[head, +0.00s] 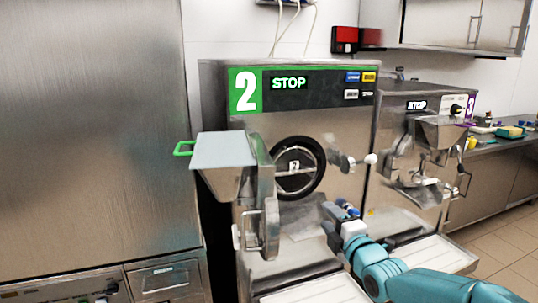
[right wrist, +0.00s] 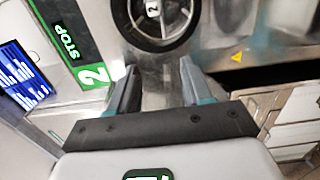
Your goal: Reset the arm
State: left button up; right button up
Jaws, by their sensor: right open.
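My right gripper (head: 335,218) reaches in from the lower right in the head view, in front of the lower face of the steel batch freezer marked 2 (head: 330,125). In the right wrist view its two fingers (right wrist: 158,85) are spread apart with nothing between them. The freezer's round black-rimmed port (right wrist: 160,15) shows beyond the fingertips, along with the green STOP panel (right wrist: 75,45). My teal right arm extends to the bottom right in the head view. My left gripper does not show.
A hopper with a grey lid and green handle (head: 225,150) stands out from the freezer's left front. A knobbed lever (head: 350,162) sticks out at right. A second freezer, number 3 (head: 425,140), stands alongside. A white slatted shelf (head: 315,290) lies below. Tiled floor is clear at far right.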

jog(key=s+f+m+g+h, duration=0.1)
jog(key=s+f+m+g, duration=0.2)
jog(key=f, duration=0.8)
jog(key=s+f+m+g, duration=0.25)
jog(key=s+f, duration=0.35)
jog(key=f, duration=0.6)
jog(key=s+f+m+g+h, duration=0.1)
jog(key=s+f+g, duration=0.25)
jog(key=f, duration=0.75)
jog(key=s+a+f+m+g, duration=0.1)
jog(key=s+f+m+g, duration=0.3)
jog(key=s+m, duration=0.4)
jog(key=s+a+f+m+g, duration=0.2)
jog(key=s+m, duration=0.7)
jog(key=s, duration=1.1)
notch_tip(320, 180, down, 4)
jog(key=shift+s+f+g, duration=0.2)
jog(key=shift+g, duration=0.8)
jog(key=shift+a, duration=0.2)
